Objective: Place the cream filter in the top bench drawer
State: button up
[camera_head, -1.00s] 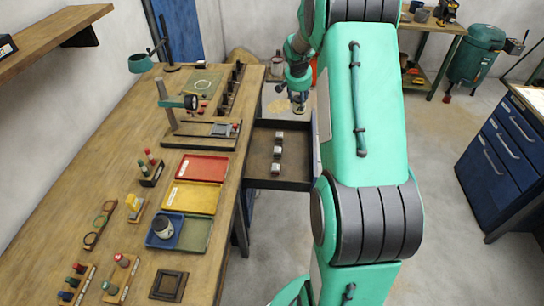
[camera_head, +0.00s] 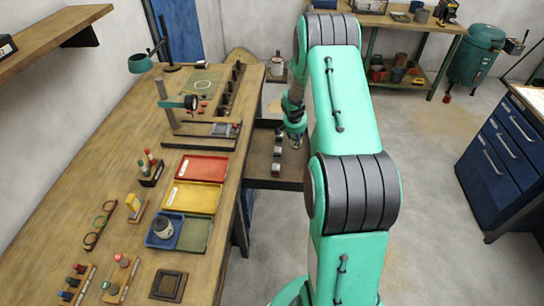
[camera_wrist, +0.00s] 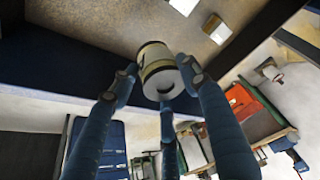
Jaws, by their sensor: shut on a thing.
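The cream filter (camera_wrist: 159,72), a short cylinder with cream and dark bands and a pale end, is between the fingertips of my gripper (camera_wrist: 158,82) in the wrist view. My gripper is shut on it. In the head view my gripper (camera_head: 296,140) is over the right side of the open top bench drawer (camera_head: 262,172), partly hidden by my arm. The drawer's tan floor (camera_wrist: 120,22) and dark blue wall show behind the filter in the wrist view. I cannot tell the exact height above the floor.
The drawer's left part is bare. The workbench (camera_head: 110,150) with trays and a lamp lies to the left.

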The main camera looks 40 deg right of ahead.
jog(key=b, duration=0.2)
send_over(294, 160)
jog(key=shift+s+f, duration=0.15)
jog(key=shift+f, duration=2.95)
jog(key=shift+f, duration=0.1)
jog(key=shift+f, duration=1.8)
jog(key=shift+f+b, duration=0.1)
jog(key=shift+b, duration=0.3)
jog(key=o, duration=1.2)
jog(key=p+v, duration=0.2)
jog(key=v, duration=1)
